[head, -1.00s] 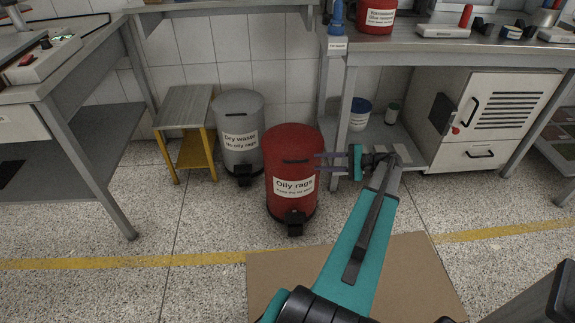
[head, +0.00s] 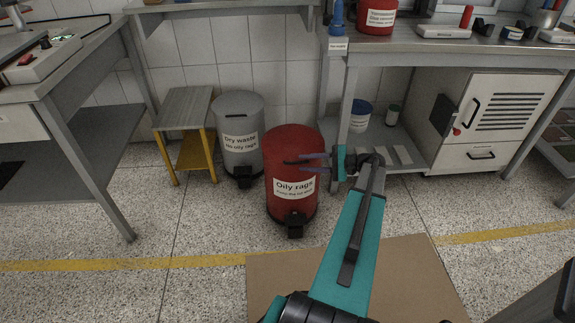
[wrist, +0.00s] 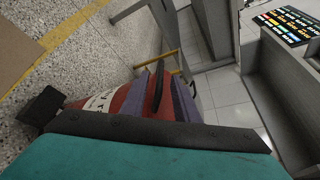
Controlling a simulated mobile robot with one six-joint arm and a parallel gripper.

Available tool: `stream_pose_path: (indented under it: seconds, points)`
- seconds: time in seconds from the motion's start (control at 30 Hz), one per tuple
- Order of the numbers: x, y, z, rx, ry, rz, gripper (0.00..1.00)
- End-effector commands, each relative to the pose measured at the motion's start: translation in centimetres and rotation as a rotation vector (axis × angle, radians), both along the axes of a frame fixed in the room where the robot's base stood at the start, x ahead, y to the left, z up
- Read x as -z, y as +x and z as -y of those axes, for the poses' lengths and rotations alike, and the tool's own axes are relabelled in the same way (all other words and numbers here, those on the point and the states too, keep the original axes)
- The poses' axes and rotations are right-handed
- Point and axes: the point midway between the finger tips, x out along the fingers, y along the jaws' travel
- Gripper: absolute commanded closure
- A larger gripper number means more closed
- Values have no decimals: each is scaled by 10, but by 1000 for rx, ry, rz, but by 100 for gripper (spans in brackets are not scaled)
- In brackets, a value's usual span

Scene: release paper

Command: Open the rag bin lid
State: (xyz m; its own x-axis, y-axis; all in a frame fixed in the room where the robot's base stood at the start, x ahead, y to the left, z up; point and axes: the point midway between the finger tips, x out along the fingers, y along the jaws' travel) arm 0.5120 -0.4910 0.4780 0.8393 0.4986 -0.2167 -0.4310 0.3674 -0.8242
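The red oily rags bin (head: 291,205) stands upright on the floor with a white label and a black pedal (head: 295,222) at its front. Its domed red lid (head: 292,138) is down, with a dark handle (head: 292,162) on the lid's front. My gripper (head: 302,162) reaches in from the right, its two purple fingers apart at the handle's height. In the wrist view the black handle (wrist: 158,88) shows between the fingers. I cannot tell whether they touch it. Part of the bin is hidden behind my gripper there.
A grey dry waste bin (head: 239,145) stands just left and behind. A yellow-legged stool (head: 184,107) is further left. A bench leg (head: 344,120) and lower shelf (head: 385,140) are close on the right. The floor in front is clear, with a brown mat (head: 270,283).

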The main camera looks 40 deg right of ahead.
Motion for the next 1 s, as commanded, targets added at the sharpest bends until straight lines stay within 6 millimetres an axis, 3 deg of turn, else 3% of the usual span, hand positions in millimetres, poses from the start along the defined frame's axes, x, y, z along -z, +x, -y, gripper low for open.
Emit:
stream_pose_path:
  seconds: [0.5,0.97,1.0]
  points:
    - [16,57,-34,0,-1,0,72]
    - [17,66,-38,1,0,0,72]
    - [17,65,-38,1,0,0,75]
